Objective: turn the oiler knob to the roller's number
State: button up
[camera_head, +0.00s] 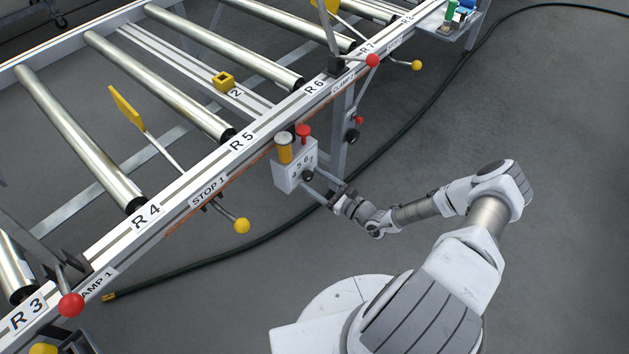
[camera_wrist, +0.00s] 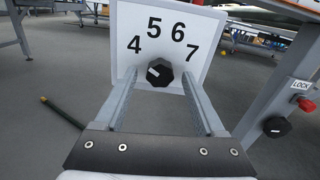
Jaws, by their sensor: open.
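The oiler is a pale box (camera_head: 291,168) under the conveyor rail, between the R 5 (camera_head: 241,141) and R 6 (camera_head: 314,86) labels, with an amber cylinder (camera_head: 284,148) and a red button (camera_head: 303,131) on top. Its white face (camera_wrist: 165,18) shows 4, 5, 6 and 7 in an arc over a black knob (camera_wrist: 164,78). The knob has a white mark on its left part; which number it points to is unclear. My gripper (camera_wrist: 158,76) is open, fingers on either side of the knob; whether they touch it is unclear. It also shows in the head view (camera_head: 317,187).
A post (camera_head: 338,135) with a red LOCK button (camera_wrist: 306,104) and a black knob (camera_wrist: 276,127) stands right of the oiler. A yellow-balled lever (camera_head: 241,225) sticks out near STOP 1. A yellow block (camera_head: 223,81) sits between rollers.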

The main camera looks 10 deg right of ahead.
jog(key=shift+c, duration=0.4)
grip_shut()
jog(key=m, duration=0.3)
jog(key=shift+m, duration=0.3)
jog(key=shift+a+m, duration=0.1)
jog(key=shift+m, duration=1.9)
jog(key=shift+o, duration=0.4)
grip_release()
